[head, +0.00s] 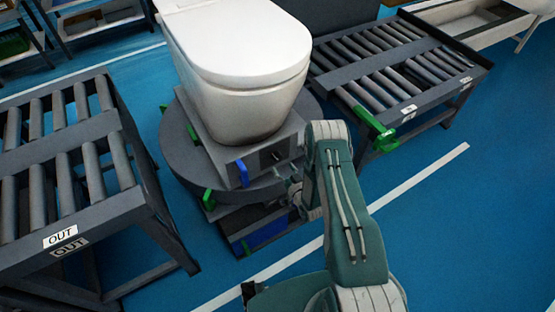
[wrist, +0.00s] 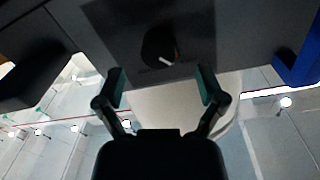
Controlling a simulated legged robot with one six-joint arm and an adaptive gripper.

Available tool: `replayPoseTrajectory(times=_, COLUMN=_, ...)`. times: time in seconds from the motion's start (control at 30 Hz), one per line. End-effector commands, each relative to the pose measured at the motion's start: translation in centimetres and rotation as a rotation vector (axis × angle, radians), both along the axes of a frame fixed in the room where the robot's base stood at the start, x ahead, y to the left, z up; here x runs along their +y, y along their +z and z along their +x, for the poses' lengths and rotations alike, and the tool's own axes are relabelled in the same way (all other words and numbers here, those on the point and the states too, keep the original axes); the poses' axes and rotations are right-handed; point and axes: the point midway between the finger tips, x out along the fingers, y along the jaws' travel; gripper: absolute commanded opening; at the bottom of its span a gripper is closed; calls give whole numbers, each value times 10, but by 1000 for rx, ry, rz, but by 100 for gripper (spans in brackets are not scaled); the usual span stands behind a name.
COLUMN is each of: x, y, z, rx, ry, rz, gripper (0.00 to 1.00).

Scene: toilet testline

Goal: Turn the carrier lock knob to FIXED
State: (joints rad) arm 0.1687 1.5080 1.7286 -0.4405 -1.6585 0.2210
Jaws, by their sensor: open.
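The carrier lock knob (wrist: 158,45) is a dark round knob with a short white pointer mark, set on a dark panel in the upper middle of the wrist view. The pointer is slanted; no label is readable. The carrier (head: 220,155) is a grey block under a white toilet (head: 245,100) in the head view. My gripper (wrist: 161,86) is open and empty, with one finger on each side below the knob in the wrist view. A gap shows between fingertips and knob, and I see no contact. In the head view my arm partly hides the gripper.
A blue handle (head: 242,173) is on the carrier's front, left of my gripper; it also shows in the wrist view (wrist: 300,58). A roller conveyor marked OUT (head: 62,237) stands left, another (head: 400,70) right. Blue floor is free in front.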

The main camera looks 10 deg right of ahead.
Motion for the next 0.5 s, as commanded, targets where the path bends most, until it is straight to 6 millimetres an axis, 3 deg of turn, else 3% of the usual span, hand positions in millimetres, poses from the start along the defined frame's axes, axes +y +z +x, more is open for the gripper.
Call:
replayPoseTrajectory(times=0.2, x=9, y=0, z=33, rx=-1, ry=1, rz=-1, gripper=89)
replayPoseTrajectory(times=0.5, x=12, y=0, z=44, rx=0, ry=-2, rz=0, gripper=89)
